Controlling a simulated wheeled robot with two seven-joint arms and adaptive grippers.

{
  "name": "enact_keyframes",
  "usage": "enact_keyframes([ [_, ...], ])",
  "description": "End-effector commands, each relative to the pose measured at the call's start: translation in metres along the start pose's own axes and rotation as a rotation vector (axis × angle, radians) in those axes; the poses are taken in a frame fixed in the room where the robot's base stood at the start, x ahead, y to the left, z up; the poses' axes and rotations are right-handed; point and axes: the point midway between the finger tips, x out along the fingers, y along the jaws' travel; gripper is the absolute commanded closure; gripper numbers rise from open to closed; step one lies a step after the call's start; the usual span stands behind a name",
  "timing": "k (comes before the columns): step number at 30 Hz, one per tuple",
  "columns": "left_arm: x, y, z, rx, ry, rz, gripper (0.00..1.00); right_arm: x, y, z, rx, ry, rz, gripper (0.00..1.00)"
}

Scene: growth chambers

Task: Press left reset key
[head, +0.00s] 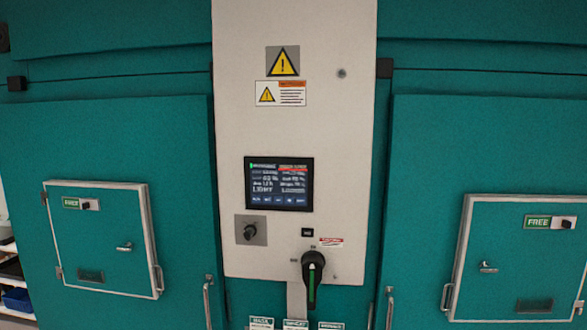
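A small dark key or button (90,205) sits on a pale plate beside a green FREE sign (71,203) on the left hatch (115,268). A similar dark key (567,223) sits beside the FREE sign (537,222) on the right hatch. A black knob or key switch (250,231) on a grey plate is on the central white panel, below the screen. A small black button (307,232) is to its right. No reset lettering is readable on any of these. Neither of my grippers is in view.
The white panel (235,120) carries a lit screen (279,184), warning signs (282,61) and a large black rotary handle (313,275). Upright bar handles stick out at the left door (207,302) and right door (389,308). Shelves with a blue bin (18,300) stand far left.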

Motion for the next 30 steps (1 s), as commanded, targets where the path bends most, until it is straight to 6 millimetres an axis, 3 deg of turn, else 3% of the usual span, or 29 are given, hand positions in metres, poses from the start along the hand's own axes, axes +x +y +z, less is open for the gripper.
enact_keyframes([
  [10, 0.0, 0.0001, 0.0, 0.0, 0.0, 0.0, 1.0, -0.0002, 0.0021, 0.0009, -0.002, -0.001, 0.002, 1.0],
  [30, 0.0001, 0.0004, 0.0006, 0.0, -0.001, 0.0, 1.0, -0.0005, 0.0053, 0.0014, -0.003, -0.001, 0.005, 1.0],
])
